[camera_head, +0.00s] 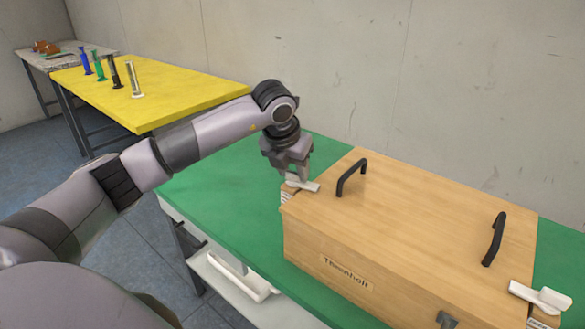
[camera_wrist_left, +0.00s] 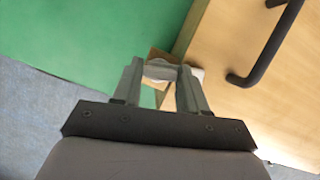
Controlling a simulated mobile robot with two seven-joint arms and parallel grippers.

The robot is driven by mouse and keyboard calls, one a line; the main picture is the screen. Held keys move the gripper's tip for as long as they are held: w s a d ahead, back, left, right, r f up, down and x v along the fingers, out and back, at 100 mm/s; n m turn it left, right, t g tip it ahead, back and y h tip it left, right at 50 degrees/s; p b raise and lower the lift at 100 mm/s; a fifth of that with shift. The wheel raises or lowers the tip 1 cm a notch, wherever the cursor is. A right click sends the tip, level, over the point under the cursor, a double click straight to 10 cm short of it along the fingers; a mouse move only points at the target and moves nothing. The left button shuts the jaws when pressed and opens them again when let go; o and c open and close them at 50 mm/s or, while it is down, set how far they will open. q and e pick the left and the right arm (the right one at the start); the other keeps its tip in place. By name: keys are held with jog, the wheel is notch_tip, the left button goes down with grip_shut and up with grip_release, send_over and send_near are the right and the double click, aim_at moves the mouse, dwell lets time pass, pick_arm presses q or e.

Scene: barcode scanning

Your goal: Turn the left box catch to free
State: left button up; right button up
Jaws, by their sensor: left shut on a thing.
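A large wooden box (camera_head: 410,225) with a label on its front stands on the green table (camera_head: 210,190). The left box catch (camera_head: 306,185) is a white lever at the box's left end, by the lid's edge. My left gripper (camera_head: 294,177) points down over this catch and is shut on it. In the left wrist view the fingers (camera_wrist_left: 160,80) close around the white catch (camera_wrist_left: 160,68), and they hide part of it. A second white catch (camera_head: 541,297) sits at the box's right end. My right gripper is not in view.
Two black handles stand up from the lid, a near-left one (camera_head: 351,177) and a right one (camera_head: 494,239). A dark latch (camera_head: 447,320) is on the box front. A yellow table (camera_head: 190,88) with several coloured cylinders stands at the back left. The green table left of the box is clear.

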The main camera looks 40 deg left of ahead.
pick_arm(q)
jog(key=n, duration=0.2)
jog(key=n+y, duration=0.1)
jog(key=shift+d+n+y, duration=0.15)
jog(key=shift+n+y, duration=0.15)
jog(key=shift+n, duration=0.1)
jog(key=n, duration=0.1)
jog(key=n+g+y, duration=0.1)
jog(key=n, duration=0.1)
jog(key=shift+w+d+r+n, duration=0.1)
jog(key=shift+w+n, duration=0.05)
jog(key=shift+n, duration=0.15)
jog(key=n+g, duration=0.1)
jog(key=n, duration=0.2)
jog(key=n+g+y, duration=0.1)
jog(key=n, duration=0.1)
jog(key=shift+w+n, duration=0.1)
jog(key=shift+n, duration=0.3)
jog(key=shift+n+g, duration=0.5)
jog(key=shift+n, duration=0.5)
jog(key=o, duration=1.1)
jog(key=shift+c, duration=0.2)
